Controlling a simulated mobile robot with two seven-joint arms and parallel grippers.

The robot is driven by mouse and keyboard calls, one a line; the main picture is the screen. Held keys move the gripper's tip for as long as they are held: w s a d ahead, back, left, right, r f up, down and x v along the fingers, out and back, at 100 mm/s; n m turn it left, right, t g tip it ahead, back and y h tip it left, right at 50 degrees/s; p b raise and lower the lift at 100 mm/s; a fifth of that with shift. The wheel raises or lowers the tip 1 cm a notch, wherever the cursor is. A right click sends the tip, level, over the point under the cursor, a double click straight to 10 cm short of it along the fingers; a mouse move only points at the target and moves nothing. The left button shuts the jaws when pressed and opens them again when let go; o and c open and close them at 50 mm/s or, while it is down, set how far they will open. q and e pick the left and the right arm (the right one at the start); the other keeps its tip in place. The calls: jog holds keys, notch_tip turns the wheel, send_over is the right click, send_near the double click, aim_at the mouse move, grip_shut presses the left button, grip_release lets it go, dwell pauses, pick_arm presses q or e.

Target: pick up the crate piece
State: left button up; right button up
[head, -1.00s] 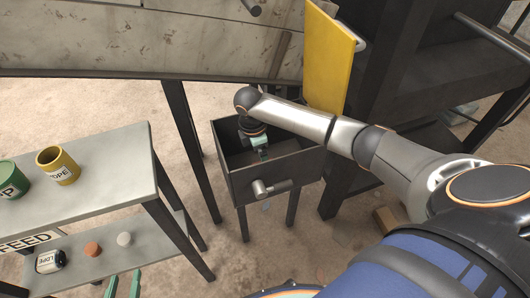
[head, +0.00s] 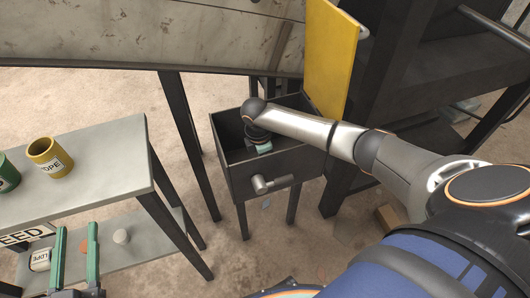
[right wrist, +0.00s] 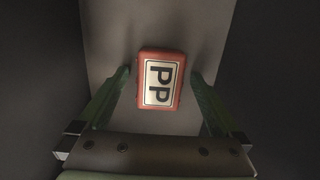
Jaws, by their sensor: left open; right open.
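The crate piece, a red block with a white label reading PP (right wrist: 160,80), lies on the crate's floor in the right wrist view. My right gripper (right wrist: 160,72) is open, with one green finger on each side of the piece and a gap at both sides. In the head view the dark crate (head: 301,166) stands in the middle, and my right arm reaches down into it, hiding the piece. My left gripper (head: 76,228) is open and empty at the lower left, in front of the side table's lower shelf.
The side table (head: 105,150) at left carries a yellow cup (head: 57,170) and a green cup (head: 6,176). A yellow panel (head: 330,55) stands behind the crate. The crate walls closely surround my right gripper.

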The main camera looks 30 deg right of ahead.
jog(key=shift+f, duration=0.1)
jog(key=shift+c, duration=0.4)
jog(key=c, duration=1.3)
